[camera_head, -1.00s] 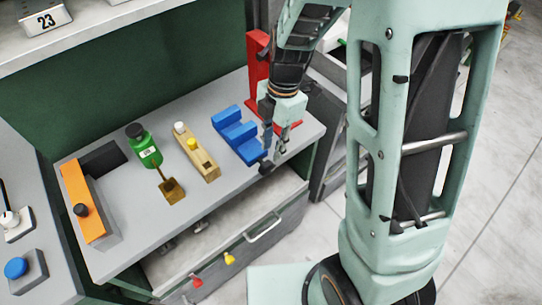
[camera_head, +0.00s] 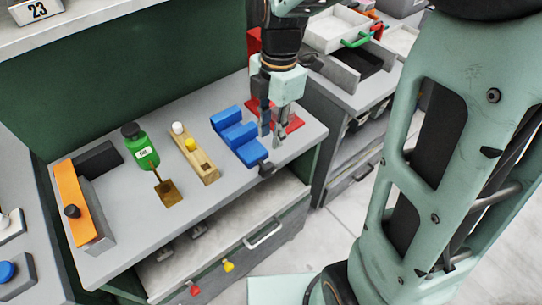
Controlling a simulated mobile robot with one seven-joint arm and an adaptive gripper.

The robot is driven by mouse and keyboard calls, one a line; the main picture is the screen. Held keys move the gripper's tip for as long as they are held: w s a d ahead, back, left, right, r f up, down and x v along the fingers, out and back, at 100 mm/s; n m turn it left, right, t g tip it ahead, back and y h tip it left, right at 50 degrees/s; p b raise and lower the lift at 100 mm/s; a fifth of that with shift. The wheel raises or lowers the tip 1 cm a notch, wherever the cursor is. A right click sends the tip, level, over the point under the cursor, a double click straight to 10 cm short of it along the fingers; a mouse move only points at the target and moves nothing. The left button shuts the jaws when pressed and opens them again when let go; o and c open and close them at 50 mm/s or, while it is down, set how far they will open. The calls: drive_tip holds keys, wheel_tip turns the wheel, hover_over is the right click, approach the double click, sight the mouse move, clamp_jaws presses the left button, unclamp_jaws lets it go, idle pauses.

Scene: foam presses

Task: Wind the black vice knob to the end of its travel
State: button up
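The blue vice (camera_head: 232,131) lies on the grey bench top, running from upper left to lower right. Its black knob (camera_head: 266,169) sticks out at the lower right end, near the bench's front edge. My gripper (camera_head: 272,138) points down just behind and above the knob, to the right of the blue vice. Its two fingers show a gap with nothing between them. The fingertips look apart from the knob, though their exact height over the bench is hard to tell.
A red stand (camera_head: 292,122) is behind my gripper. Left of the vice are a wooden block (camera_head: 207,173) with white and yellow knobs, a green bottle (camera_head: 141,150), a brown block (camera_head: 168,193) and an orange bar (camera_head: 77,195). An open drawer (camera_head: 215,225) lies below the bench front.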

sight(268, 165)
drive_tip(key=shift+t+h, duration=0.3)
drive_tip(key=shift+h, duration=0.1)
drive_tip(key=f+b, duration=0.1)
drive_tip(key=f, duration=0.2)
drive_tip(key=f+b, duration=0.1)
drive_tip(key=f, duration=0.3)
drive_tip(key=f+b, duration=0.1)
drive_tip(key=f, duration=0.2)
drive_tip(key=shift+s+a+f+b, duration=0.3)
drive_tip(key=shift+s+a+f, duration=0.1)
clamp_jaws()
